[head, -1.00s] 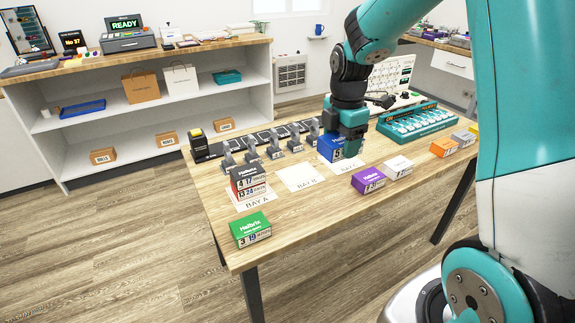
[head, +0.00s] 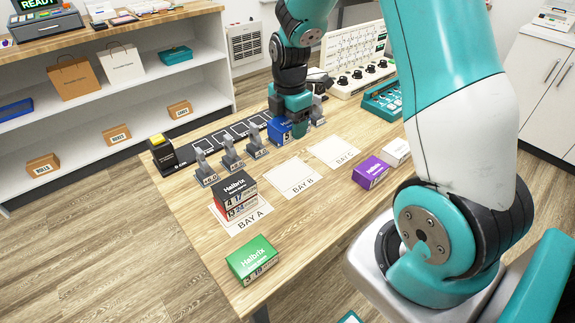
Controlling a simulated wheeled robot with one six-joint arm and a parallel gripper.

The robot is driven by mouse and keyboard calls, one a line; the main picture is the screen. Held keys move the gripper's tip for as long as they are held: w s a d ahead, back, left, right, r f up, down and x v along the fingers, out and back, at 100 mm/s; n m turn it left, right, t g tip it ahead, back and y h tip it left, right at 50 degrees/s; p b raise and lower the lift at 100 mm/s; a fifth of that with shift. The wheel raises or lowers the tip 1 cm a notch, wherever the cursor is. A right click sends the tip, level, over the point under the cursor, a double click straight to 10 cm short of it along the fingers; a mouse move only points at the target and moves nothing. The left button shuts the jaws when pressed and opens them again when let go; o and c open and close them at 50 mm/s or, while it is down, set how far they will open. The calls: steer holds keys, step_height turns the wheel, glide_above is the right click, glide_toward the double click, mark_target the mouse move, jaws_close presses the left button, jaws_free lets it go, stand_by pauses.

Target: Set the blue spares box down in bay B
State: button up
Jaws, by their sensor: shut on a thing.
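The blue spares box (head: 278,131) is in my gripper (head: 290,117), which is shut on it and hides part of it. In the picture they are beyond bay B, beside the row of grey stands. I cannot tell how high the box is above the table. Bay B (head: 294,178) is a white labelled card on the table, and it is empty. Bay C (head: 335,152), the card to its right, is also empty. Bay A (head: 241,219), to its left, bears a dark box (head: 234,187) on top of a red one (head: 238,208).
Grey stands (head: 231,154) line the table's far side, beside a black box with a yellow top (head: 163,154). A green box (head: 252,259) sits at the near left corner. A purple box (head: 370,172) and white box (head: 396,152) are right of the bays.

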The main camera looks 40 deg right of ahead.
mark_target(290, 174)
step_height(290, 174, down, 14)
stand_by(0.4)
steer(key=shift+f, duration=0.2)
steer(key=o, duration=1)
steer(key=shift+r, duration=0.1)
steer(key=shift+c, duration=0.2)
steer(key=shift+r, duration=0.1)
